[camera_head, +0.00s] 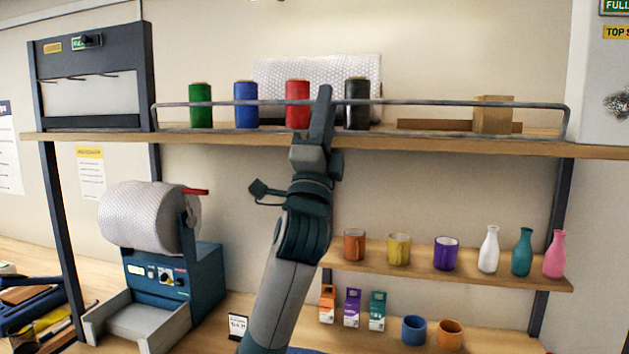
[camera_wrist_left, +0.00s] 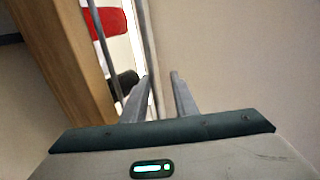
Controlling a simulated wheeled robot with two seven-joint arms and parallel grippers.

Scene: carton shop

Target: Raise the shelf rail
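The shelf rail (camera_head: 440,102) is a thin grey metal bar with bent ends along the front of the top shelf, in the head view. My left gripper (camera_head: 322,108) is raised in front of its middle, beside the red spool. In the left wrist view, the rail (camera_wrist_left: 148,45) runs down toward the space between the fingers of my left gripper (camera_wrist_left: 160,98). The fingers are apart, with a gap between them. I cannot tell whether they touch the rail. My right gripper is in neither view.
Green (camera_head: 201,106), blue (camera_head: 246,105), red (camera_head: 297,103) and black (camera_head: 357,104) spools stand behind the rail on the top shelf (camera_head: 450,146). A cardboard block (camera_head: 493,115) is to their right. Mugs and bottles fill the lower shelf (camera_head: 480,273). A bubble-wrap dispenser (camera_head: 172,275) stands at left.

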